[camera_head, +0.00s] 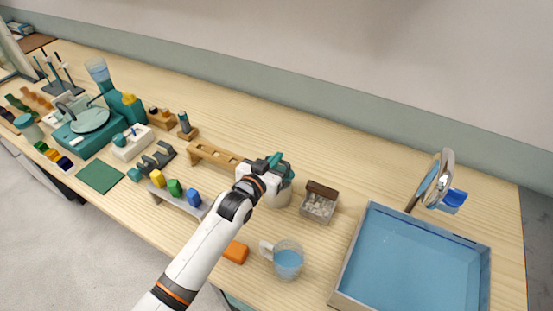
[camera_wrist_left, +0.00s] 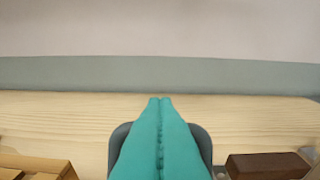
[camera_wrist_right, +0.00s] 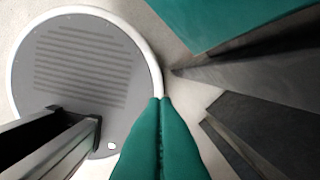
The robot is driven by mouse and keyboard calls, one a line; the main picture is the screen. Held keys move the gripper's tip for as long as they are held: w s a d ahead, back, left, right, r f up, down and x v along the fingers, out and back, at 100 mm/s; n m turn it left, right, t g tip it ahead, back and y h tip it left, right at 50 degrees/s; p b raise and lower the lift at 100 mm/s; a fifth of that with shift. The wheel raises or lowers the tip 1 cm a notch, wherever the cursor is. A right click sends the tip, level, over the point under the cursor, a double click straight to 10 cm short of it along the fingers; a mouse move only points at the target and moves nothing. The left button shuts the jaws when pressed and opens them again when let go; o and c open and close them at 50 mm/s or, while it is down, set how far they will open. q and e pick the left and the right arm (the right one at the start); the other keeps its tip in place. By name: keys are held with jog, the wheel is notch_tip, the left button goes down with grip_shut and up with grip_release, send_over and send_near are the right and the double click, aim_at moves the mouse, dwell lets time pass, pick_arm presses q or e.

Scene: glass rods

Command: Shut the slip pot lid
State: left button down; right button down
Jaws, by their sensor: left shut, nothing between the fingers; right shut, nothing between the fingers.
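The slip pot (camera_head: 281,196) is a pale grey pot on the bench, left of the small grey box. My left arm and gripper cover much of it in the head view. My left gripper (camera_head: 275,160) is shut and empty, its teal fingers over the top of the pot. In the left wrist view a grey rounded shape (camera_wrist_left: 121,140), apparently the pot's lid, shows behind the fingers (camera_wrist_left: 160,100). Whether the lid is raised or down, and whether the fingers touch it, I cannot tell. My right gripper (camera_wrist_right: 161,100) is shut and empty, low over the floor, away from the pot.
A small grey box (camera_head: 319,207) with a brown top piece stands right of the pot. A glass mug (camera_head: 288,262) of blue liquid and an orange block (camera_head: 236,252) are in front. A wooden rack (camera_head: 213,155) lies left. A blue tray (camera_head: 365,236) fills the right.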

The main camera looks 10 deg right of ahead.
pick_arm(q)
jog(key=shift+s+a+f+t+h+b, duration=0.1)
jog(key=shift+s+f+t+h+b, duration=0.15)
jog(key=shift+b, duration=0.2)
jog(key=shift+s+a+f+b, duration=0.2)
jog(key=shift+f+b, duration=0.1)
jog(key=shift+b, duration=0.15)
jog(key=shift+s+a+f, duration=0.3)
jog(key=shift+s+f, duration=0.1)
jog(key=shift+f, duration=0.1)
jog(key=shift+s+a+f, duration=0.25)
jog(key=shift+s+f, duration=0.15)
jog(key=shift+f, duration=0.3)
jog(key=shift+s+f, duration=0.1)
jog(key=shift+f, duration=0.1)
jog(key=r+p, duration=0.1)
jog(key=r, duration=0.1)
jog(key=w+r+p, duration=0.1)
jog(key=r+p, duration=0.1)
jog(key=shift+r, duration=0.15)
jog(key=f+b+v, duration=0.2)
jog(key=b+v, duration=0.1)
jog(key=v, duration=0.6)
jog(key=shift+s, duration=0.5)
